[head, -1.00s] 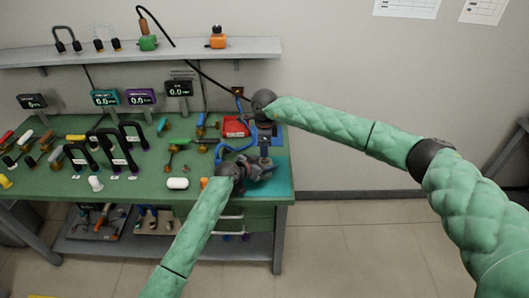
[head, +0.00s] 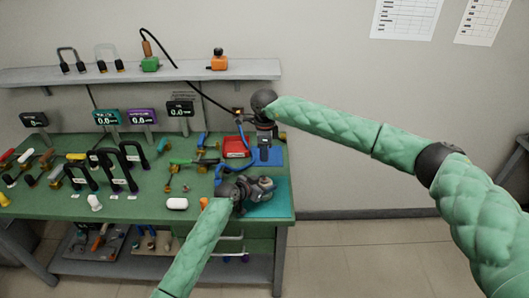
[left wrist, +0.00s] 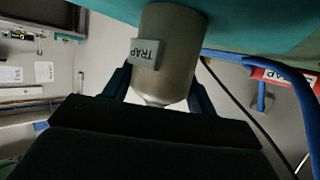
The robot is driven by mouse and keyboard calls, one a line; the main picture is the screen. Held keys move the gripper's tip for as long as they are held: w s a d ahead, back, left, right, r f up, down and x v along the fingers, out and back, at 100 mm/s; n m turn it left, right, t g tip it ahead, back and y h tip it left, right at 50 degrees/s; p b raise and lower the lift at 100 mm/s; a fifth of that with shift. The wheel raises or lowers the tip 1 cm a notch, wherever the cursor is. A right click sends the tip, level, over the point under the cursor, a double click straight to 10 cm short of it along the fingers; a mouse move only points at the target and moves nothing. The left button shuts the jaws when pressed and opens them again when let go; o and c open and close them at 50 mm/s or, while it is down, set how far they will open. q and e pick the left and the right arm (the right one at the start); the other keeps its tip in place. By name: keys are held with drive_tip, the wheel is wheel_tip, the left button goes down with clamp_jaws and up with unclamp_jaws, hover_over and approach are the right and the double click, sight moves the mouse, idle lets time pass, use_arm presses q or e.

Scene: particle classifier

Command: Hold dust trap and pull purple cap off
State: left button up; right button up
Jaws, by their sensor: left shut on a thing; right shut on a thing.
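The dust trap (left wrist: 172,65) is a beige cylinder with a grey TRAP label in the left wrist view. My left gripper (left wrist: 160,95) is shut around it, one finger on each side. In the head view my left gripper (head: 246,190) holds the trap (head: 266,184) over the teal mat. My right gripper (head: 264,153) points down above and behind the trap, apart from it, with its jaws closed. The purple cap does not show; what sits between the right jaws is hidden or too small to see, most likely the cap.
A teal mat (head: 275,207) and a blue mat (head: 272,157) lie at the bench's right end. A red tray (head: 235,147) and a blue hose (head: 243,135) are close to my right gripper. A white cylinder (head: 177,204) lies left of my left gripper. Several tools fill the left.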

drive_tip(key=shift+r, duration=0.15)
drive_tip(key=shift+r, duration=2.1)
drive_tip(key=shift+r, duration=1.5)
use_arm(q)
drive_tip(key=o, duration=1.6)
drive_tip(key=shift+c, duration=0.2)
